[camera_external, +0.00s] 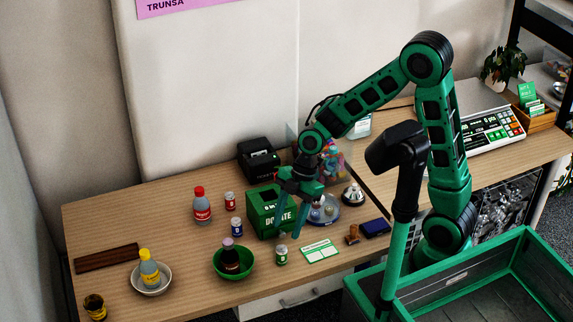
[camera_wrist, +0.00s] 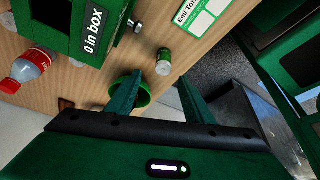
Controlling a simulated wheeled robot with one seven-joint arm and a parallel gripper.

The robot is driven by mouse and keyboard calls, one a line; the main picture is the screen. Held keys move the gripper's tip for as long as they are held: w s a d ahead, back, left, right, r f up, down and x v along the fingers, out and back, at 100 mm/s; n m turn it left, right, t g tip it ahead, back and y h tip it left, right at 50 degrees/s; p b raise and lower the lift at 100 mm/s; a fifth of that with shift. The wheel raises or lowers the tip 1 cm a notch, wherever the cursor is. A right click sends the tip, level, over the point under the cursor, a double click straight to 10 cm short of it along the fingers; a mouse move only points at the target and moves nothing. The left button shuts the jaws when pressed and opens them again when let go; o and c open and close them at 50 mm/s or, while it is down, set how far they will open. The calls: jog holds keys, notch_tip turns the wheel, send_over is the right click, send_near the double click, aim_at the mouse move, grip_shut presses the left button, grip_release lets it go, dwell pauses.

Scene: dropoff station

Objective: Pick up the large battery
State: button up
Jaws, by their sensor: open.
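A small green cylinder with white markings (camera_external: 281,256) stands near the table's front edge; it also shows in the wrist view (camera_wrist: 164,62). A red cylinder (camera_external: 230,202) and a blue cylinder (camera_external: 236,227) of similar size stand farther left. I cannot read their labels or tell surely which one is the large battery. My gripper (camera_external: 287,234) points downward above the table, in front of the green donate box. It is open and empty. In the wrist view its fingertips (camera_wrist: 161,82) are apart, and the green cylinder shows just beyond the gap between them.
The donate box (camera_external: 262,221) stands right behind my gripper. A name card (camera_external: 319,250) lies right. A red-capped bottle (camera_external: 202,209) and a pale bowl (camera_external: 163,288) stand left.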

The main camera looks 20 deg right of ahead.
aim_at(283, 246)
jog(key=x, duration=0.4)
jog(key=shift+f, duration=0.2)
jog(key=shift+s+d+x, duration=0.1)
jog(key=shift+d+x, duration=0.05)
jog(key=shift+x, duration=1.15)
jog(key=shift+s+d+x, duration=0.15)
jog(key=shift+x, duration=1.2)
grip_shut()
